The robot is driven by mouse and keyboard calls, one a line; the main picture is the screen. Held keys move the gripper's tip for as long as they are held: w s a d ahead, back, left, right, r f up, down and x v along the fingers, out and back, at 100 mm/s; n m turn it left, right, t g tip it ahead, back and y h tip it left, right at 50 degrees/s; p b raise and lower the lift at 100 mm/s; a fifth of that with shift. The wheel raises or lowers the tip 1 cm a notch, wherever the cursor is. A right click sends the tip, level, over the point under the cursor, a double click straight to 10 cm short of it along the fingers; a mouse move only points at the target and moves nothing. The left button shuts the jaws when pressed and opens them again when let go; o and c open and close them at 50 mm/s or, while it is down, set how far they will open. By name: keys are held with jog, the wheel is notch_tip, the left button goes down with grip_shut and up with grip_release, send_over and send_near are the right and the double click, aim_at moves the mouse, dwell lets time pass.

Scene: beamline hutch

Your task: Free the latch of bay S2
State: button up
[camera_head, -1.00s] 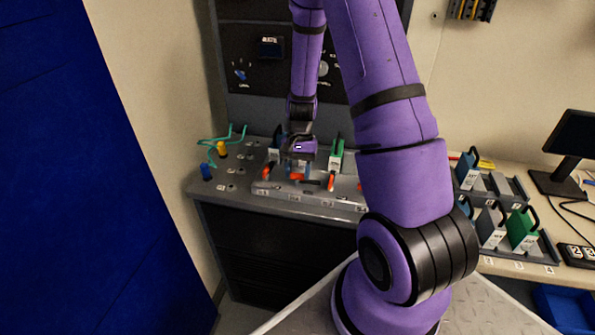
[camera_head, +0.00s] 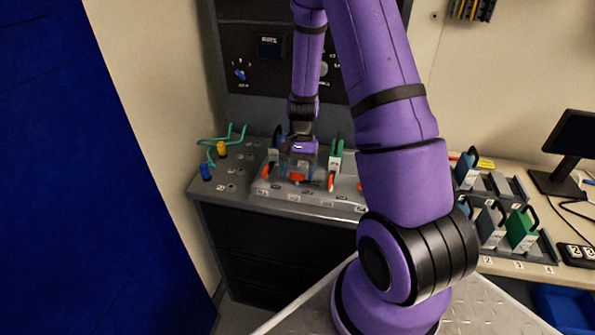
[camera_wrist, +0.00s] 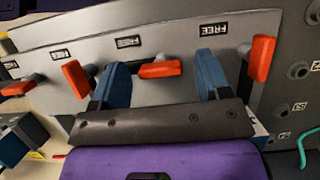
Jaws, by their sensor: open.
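A row of red-orange latch handles lines the front of the grey rack (camera_head: 315,192) on the bench. The second handle from the left (camera_head: 297,177), apparently bay S2's, lies crosswise, unlike its neighbours; it also shows mid-frame in the wrist view (camera_wrist: 160,69). My gripper (camera_head: 297,171) is open, pointing down over it. In the wrist view its two blue fingers (camera_wrist: 160,78) stand either side of that handle, with gaps visible. Neighbouring handles (camera_wrist: 262,57) and (camera_wrist: 75,78) lie outside the fingers. FREE labels (camera_wrist: 212,28) show on the panel. Bay numbers are too small to read.
Green cables (camera_head: 232,131) and plugs lie left. More modules (camera_head: 492,225) stand on the right bench, near a monitor (camera_head: 572,135). A blue panel (camera_head: 80,180) fills the left.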

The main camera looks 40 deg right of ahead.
jog(key=v, duration=1.1)
jog(key=shift+f, duration=0.1)
jog(key=s+a+r+n+t+h, duration=0.1)
jog(key=s+a+r+n+t, duration=0.2)
jog(key=r, duration=0.5)
jog(key=s+a+r+n+h, duration=0.1)
jog(key=s+a+r+n, duration=0.15)
jog(key=a+r, duration=0.45)
jog(key=s+a+r+n+t, duration=0.2)
jog(key=s+r, duration=0.3)
jog(key=s, duration=0.3)
jog(key=s+a+r+n+t+h, duration=0.1)
jog(key=s+a+r+n+t, duration=0.1)
jog(key=s+r, duration=0.3)
jog(key=s+t, duration=0.1)
jog(key=s, duration=0.2)
jog(key=shift+a+r+n, duration=0.15)
jog(key=shift+a+n, duration=0.15)
jog(key=shift+n, duration=0.05)
